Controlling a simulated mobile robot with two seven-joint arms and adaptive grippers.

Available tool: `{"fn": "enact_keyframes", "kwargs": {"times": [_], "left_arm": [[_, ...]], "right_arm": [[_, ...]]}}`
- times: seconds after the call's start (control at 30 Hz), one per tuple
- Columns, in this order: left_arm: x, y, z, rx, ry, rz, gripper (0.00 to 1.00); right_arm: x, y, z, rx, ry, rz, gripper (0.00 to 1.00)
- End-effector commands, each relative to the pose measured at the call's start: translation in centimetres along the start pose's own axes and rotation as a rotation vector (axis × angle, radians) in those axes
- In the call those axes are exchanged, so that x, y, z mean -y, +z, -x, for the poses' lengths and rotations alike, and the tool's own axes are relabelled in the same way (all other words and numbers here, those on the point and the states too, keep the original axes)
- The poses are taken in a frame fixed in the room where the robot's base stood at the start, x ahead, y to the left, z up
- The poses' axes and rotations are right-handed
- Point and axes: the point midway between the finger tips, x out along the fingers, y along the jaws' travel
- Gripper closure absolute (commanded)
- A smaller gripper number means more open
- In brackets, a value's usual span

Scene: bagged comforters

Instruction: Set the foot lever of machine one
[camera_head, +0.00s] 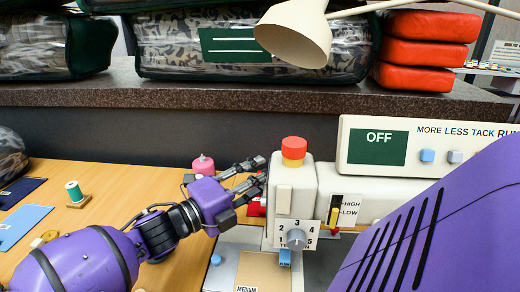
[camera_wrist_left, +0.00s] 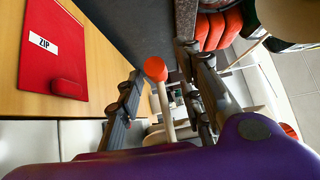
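Machine one looks to be the cream sewing machine (camera_head: 303,190), with a red cap on top and a numbered dial in front. My left gripper (camera_head: 258,173) is open beside and behind the machine's head. In the left wrist view, a pale lever with a red ball knob (camera_wrist_left: 155,68), likely the foot lever, stands between the spread fingers (camera_wrist_left: 160,62). I cannot tell whether they touch it. My right gripper is out of view; my right arm fills the lower right.
A panel reading OFF (camera_head: 379,139) is behind at right. A green thread spool (camera_head: 74,192), blue card (camera_head: 22,226) and pink item (camera_head: 203,165) lie on the wooden table. A red ZIP pouch (camera_wrist_left: 52,48) shows too. Bagged comforters (camera_head: 250,45) rest on the shelf; a lamp hangs above.

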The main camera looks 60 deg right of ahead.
Motion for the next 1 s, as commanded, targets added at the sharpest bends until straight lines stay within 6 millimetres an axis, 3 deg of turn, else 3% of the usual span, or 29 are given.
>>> {"fn": "enact_keyframes", "kwargs": {"times": [0.37, 0.8, 1.0], "left_arm": [[-0.1, 0.2, 0.9, 0.004, 0.003, 0.000, 0.65], [-0.1, 0.1, 9.5, 0.004, 0.002, 0.000, 0.65], [0.0, 0.1, 11.7, 0.002, 0.001, 0.000, 0.65]], "right_arm": [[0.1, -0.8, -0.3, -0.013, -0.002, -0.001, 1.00], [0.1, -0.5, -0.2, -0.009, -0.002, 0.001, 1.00], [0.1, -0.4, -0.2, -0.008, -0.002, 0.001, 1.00]]}}
